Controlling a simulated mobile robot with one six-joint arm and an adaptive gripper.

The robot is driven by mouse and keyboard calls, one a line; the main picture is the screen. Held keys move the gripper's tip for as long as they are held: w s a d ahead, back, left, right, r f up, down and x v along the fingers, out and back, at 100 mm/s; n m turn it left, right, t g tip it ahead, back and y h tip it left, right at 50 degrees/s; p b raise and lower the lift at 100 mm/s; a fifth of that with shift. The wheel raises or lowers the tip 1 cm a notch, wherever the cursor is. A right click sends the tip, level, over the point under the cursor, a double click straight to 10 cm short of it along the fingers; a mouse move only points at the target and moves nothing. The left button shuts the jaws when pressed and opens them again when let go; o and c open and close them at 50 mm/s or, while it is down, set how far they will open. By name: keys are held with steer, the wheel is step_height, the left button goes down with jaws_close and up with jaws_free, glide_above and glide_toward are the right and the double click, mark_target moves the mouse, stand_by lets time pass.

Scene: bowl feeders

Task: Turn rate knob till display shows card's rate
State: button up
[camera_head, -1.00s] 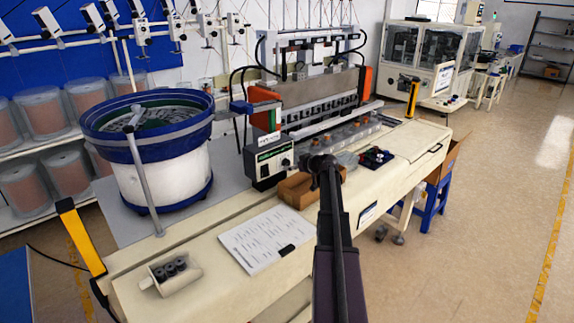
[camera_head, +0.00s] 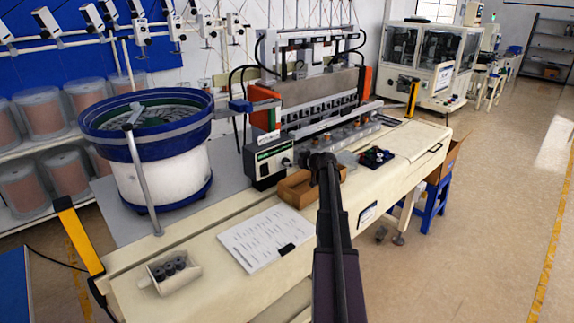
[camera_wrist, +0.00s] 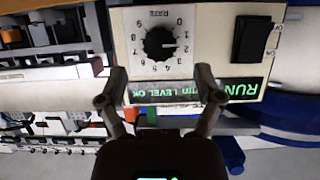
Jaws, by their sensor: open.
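The controller box (camera_head: 268,162) stands beside the blue feeder bowl. In the wrist view its face is upside down, with the black rate knob (camera_wrist: 158,44) inside a numbered dial. The knob's white mark points right, near 2. The green-lettered display (camera_wrist: 240,88) reads RUN and LEVEL OK; my fingers hide part of it, and no rate figure is legible. In the head view my gripper (camera_head: 322,160) is in front of the box. A white printed sheet (camera_head: 264,238) lies on the bench, its text unreadable.
A black rocker switch (camera_wrist: 251,40) sits beside the dial. A brown open box (camera_head: 297,189) lies below the controller. The bench's right end is clear.

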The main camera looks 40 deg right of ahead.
mark_target(286, 161)
steer(key=shift+r+b+x, duration=0.2)
steer(key=shift+b+x, duration=0.45)
steer(key=shift+x, duration=0.8)
steer(key=shift+w+a, duration=0.2)
steer(key=shift+a, duration=0.1)
steer(key=shift+w+a, duration=0.1)
jaws_close()
jaws_free()
steer(key=shift+a+f, duration=0.1)
